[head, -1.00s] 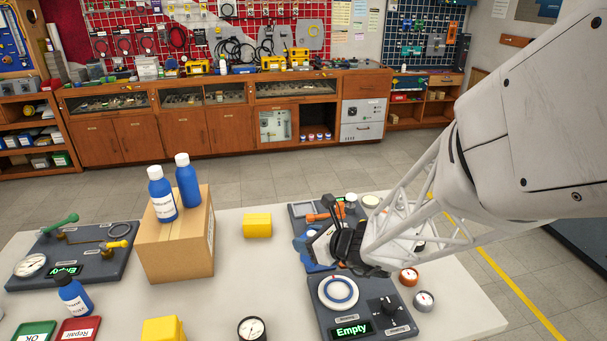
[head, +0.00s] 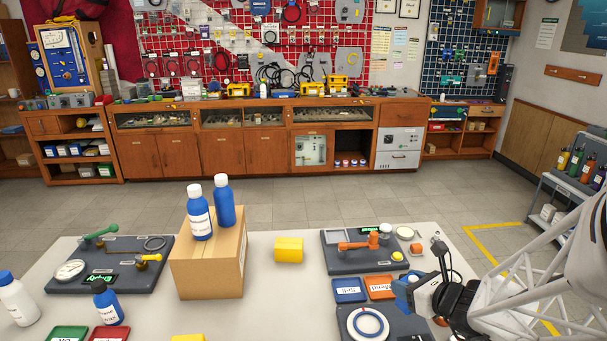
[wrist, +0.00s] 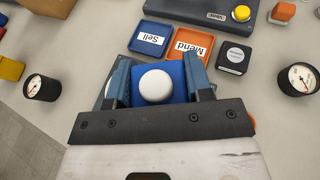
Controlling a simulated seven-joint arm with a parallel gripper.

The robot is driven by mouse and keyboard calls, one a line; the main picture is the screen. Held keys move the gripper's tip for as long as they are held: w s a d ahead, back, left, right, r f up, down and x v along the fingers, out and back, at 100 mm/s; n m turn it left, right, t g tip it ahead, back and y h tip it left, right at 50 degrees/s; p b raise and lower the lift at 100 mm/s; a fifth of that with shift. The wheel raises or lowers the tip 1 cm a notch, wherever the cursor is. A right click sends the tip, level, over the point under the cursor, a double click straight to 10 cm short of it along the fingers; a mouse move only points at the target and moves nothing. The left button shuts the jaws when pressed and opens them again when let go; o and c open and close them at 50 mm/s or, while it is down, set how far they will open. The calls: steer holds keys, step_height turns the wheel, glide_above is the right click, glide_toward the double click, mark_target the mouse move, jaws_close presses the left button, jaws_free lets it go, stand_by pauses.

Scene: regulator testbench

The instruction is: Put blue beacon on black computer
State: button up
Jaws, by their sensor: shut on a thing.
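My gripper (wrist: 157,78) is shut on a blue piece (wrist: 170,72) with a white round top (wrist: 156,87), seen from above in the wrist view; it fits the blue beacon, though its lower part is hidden. In the head view my gripper (head: 412,288) is at the lower right, above the table by the blue "Sell" tray (head: 348,290). I cannot clearly identify a black computer. A small black box with a round label (wrist: 234,56) stands right of the orange "Mend" tray (wrist: 190,45) in the wrist view.
A cardboard box (head: 207,265) bears two blue bottles. Gauges (wrist: 42,88) and (wrist: 298,78) flank my gripper in the wrist view.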

steer(key=shift+m+t+h, duration=0.3)
steer(key=shift+m+h, duration=0.1)
steer(key=shift+s+d, duration=0.6)
steer(key=shift+d, duration=0.25)
steer(key=shift+s+d, duration=0.55)
steer(key=shift+d, duration=0.3)
steer(key=w+d, duration=0.2)
steer(key=w, duration=0.5)
steer(key=w+d+f, duration=0.1)
steer(key=w+d, duration=0.1)
steer(key=w, duration=0.6)
steer(key=shift+w+d+f, duration=0.15)
steer(key=shift+w+f, duration=0.1)
steer(key=shift+f, duration=0.05)
steer(key=shift+f, duration=1.75)
steer(key=shift+f, duration=0.1)
steer(key=o, duration=1)
steer(key=shift+s, duration=0.1)
steer(key=shift+v, duration=3.75)
